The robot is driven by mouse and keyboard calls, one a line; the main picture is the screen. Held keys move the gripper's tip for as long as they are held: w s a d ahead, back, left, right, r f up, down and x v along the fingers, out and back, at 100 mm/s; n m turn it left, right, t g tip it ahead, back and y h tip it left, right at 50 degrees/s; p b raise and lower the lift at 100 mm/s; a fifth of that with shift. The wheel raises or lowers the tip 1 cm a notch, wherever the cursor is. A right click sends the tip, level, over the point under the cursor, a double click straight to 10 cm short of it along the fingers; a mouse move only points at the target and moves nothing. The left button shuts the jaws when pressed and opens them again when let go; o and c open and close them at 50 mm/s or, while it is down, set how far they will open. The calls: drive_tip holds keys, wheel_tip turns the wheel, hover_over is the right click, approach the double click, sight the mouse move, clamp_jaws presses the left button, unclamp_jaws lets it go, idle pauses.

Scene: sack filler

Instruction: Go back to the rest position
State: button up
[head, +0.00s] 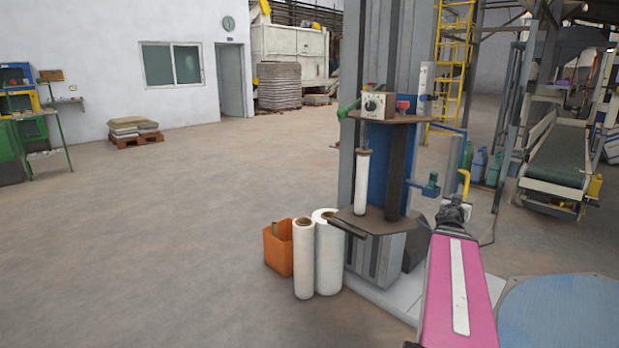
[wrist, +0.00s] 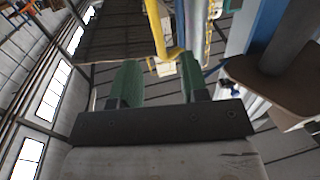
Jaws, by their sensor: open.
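My gripper shows in the wrist view (wrist: 155,82) with its two green fingers apart and nothing between them. Behind it in that view are the roof beams, windows and a yellow pipe (wrist: 160,30). In the head view my pink arm reaches forward from the lower right toward the machine column. Its dark wrist end is beside the column's lower shelf, and the fingers cannot be made out there. The machine (head: 385,165) carries a control box (head: 376,105) with a red button and a white film roll (head: 361,182) on its shelf.
Two white rolls (head: 328,255) and an orange bin (head: 278,248) stand on the floor left of the machine. A blue round plate (head: 560,312) lies at lower right. A conveyor (head: 560,155) stands at far right. The floor at left is wide and clear.

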drive_tip(key=s+a+f+g+y, duration=0.3)
drive_tip(key=a+f+g, duration=0.5)
drive_tip(key=a+f, duration=0.95)
drive_tip(key=s+a+f+n+g+y, duration=0.3)
drive_tip(key=a+f, duration=0.3)
drive_tip(key=a, duration=0.4)
drive_tip(key=s+a+f+n+g+y, duration=0.3)
drive_tip(key=s+a+f+n+y, duration=0.1)
drive_tip(key=a, duration=0.7)
wheel_tip(320, 180, down, 2)
drive_tip(key=shift+s+a+n+y, duration=0.25)
drive_tip(key=shift+s+n+y, duration=0.15)
drive_tip(key=shift+s+y, duration=0.3)
